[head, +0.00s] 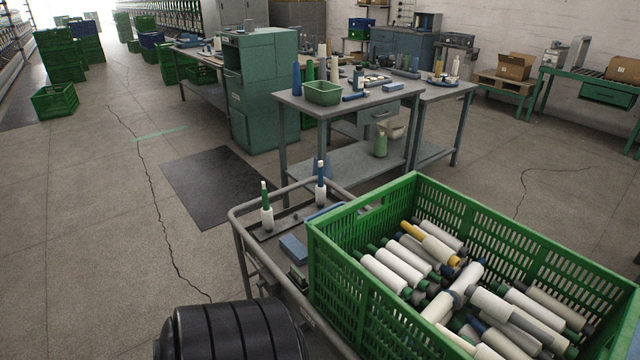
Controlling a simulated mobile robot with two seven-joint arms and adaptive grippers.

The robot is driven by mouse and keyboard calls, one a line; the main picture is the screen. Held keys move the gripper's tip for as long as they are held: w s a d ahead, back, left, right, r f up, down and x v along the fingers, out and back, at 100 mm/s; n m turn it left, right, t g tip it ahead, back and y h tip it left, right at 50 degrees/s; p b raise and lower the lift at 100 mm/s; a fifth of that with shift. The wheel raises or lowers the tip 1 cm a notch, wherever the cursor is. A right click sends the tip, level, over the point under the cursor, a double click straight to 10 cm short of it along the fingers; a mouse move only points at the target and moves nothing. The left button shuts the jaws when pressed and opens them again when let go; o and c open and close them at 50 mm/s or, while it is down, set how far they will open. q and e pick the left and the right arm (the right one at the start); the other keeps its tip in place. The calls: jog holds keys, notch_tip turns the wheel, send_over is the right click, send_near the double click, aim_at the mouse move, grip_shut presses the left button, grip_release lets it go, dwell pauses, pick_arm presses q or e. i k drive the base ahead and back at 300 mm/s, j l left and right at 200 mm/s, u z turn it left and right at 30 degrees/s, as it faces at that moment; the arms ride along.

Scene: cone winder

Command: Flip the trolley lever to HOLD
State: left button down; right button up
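The trolley (238,232) has a grey tube frame and stands at the bottom centre, partly cut off by the lower edge. A small dark fitting (298,278) sits at the tray's near edge beside the crate. I cannot tell whether it is the lever, and no HOLD marking is readable. Neither of my grippers shows in the head view.
A green crate (335,262) full of yarn bobbins covers the trolley's right side. A grey worktable (345,108) and a green cabinet (262,90) stand behind. A dark mat (215,188) lies on the floor. The cracked floor at left is mostly clear.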

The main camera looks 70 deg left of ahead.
aim_at(262, 297)
jog(key=u, duration=2.6)
jog(key=i+j, duration=0.15)
jog(key=j, duration=0.2)
jog(key=i+j, duration=0.1)
jog(key=j, duration=0.25)
jog(key=i+j+u, duration=0.1)
jog(key=j, duration=0.25)
jog(key=i+j, duration=0.15)
jog(key=j, duration=0.2)
jog(key=i+j, duration=0.15)
jog(key=j, duration=0.2)
